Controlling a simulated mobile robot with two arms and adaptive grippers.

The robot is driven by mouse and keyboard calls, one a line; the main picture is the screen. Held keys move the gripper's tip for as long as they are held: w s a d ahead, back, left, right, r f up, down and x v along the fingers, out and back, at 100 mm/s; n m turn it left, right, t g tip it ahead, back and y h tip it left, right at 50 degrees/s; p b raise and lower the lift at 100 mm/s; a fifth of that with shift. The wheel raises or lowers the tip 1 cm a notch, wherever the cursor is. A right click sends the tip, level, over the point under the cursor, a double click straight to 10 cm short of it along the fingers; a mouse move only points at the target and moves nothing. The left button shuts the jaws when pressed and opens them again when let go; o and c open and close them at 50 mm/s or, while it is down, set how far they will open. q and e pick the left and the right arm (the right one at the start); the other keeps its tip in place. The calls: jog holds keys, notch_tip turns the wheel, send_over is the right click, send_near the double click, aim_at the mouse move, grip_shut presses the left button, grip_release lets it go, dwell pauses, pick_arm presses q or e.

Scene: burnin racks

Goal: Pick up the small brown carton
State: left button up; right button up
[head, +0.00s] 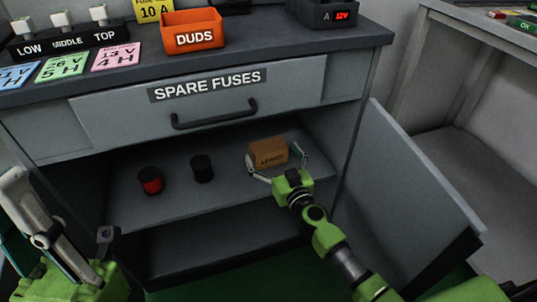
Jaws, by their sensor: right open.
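The small brown carton (266,150) sits on the upper shelf inside the open cabinet, toward its right side, with dark print on its front. My right gripper (276,164) is open in front of the carton, one finger near its left side and the other near its right. I cannot tell whether the fingers touch it. Part of my left arm shows at the lower left, but I cannot make out clearly whether its gripper is open or shut.
A red and black cylinder (150,180) and a black cylinder (202,168) stand left of the carton. The cabinet door (415,185) hangs open at right. The "SPARE FUSES" drawer (215,98) is shut above. An orange "DUDS" bin (194,28) stands on the countertop.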

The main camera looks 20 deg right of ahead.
aim_at(268, 145)
jog(key=shift+w+a+b, duration=0.15)
jog(key=shift+w+b, duration=0.25)
jog(key=shift+w, duration=1.4)
jog(key=c, duration=1.3)
jog(key=shift+c, duration=0.2)
jog(key=shift+r, duration=0.1)
